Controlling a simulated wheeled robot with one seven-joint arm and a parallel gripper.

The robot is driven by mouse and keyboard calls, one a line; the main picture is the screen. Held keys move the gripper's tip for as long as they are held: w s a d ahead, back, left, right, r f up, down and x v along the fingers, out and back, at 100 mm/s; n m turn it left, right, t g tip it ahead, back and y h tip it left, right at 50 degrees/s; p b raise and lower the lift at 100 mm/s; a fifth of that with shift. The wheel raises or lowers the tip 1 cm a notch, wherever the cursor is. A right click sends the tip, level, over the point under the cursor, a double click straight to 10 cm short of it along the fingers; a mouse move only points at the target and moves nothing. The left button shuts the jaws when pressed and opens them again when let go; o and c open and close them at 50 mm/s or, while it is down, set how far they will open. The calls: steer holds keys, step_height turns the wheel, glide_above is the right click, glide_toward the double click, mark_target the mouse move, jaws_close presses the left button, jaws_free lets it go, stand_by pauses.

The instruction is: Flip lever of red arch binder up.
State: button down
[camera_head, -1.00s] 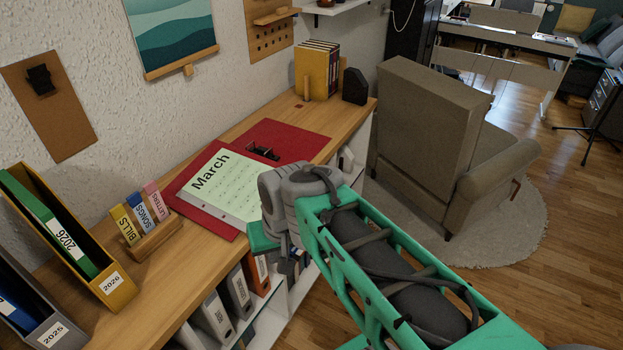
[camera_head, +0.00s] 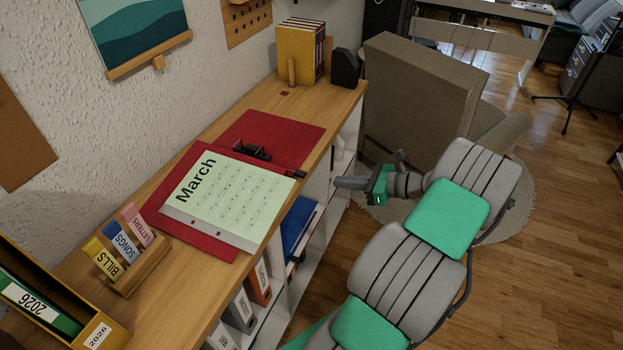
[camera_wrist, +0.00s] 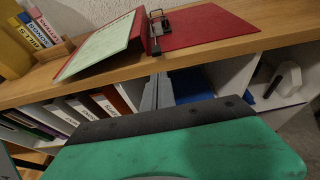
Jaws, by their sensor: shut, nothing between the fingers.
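The red arch binder (camera_head: 275,138) lies open on the wooden desk, with a pale green March calendar sheet (camera_head: 229,200) on its left side. Its dark lever mechanism (camera_head: 252,151) stands up from the inside near the middle; the lever's exact position is too small to tell. In the wrist view the binder (camera_wrist: 205,28) and its mechanism (camera_wrist: 157,22) show beyond the fingers. My gripper (camera_head: 340,182) is shut and empty, off the desk's front edge, right of the binder and apart from it. Its fingertips also show in the wrist view (camera_wrist: 157,78), pointing toward the desk edge.
A small wooden holder (camera_head: 138,273) with labelled cards and a yellow 2026 file box (camera_head: 97,333) stand at the left. Yellow books (camera_head: 298,52) and a dark block (camera_head: 345,68) stand at the far end. Shelves under the desk hold binders (camera_head: 258,283). An armchair (camera_head: 420,90) stands at the right.

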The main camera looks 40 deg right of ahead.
mark_target(300, 179)
steer(key=x, duration=1)
steer(key=shift+f+p, duration=0.1)
steer(key=shift+p, duration=0.25)
steer(key=shift+w, duration=0.1)
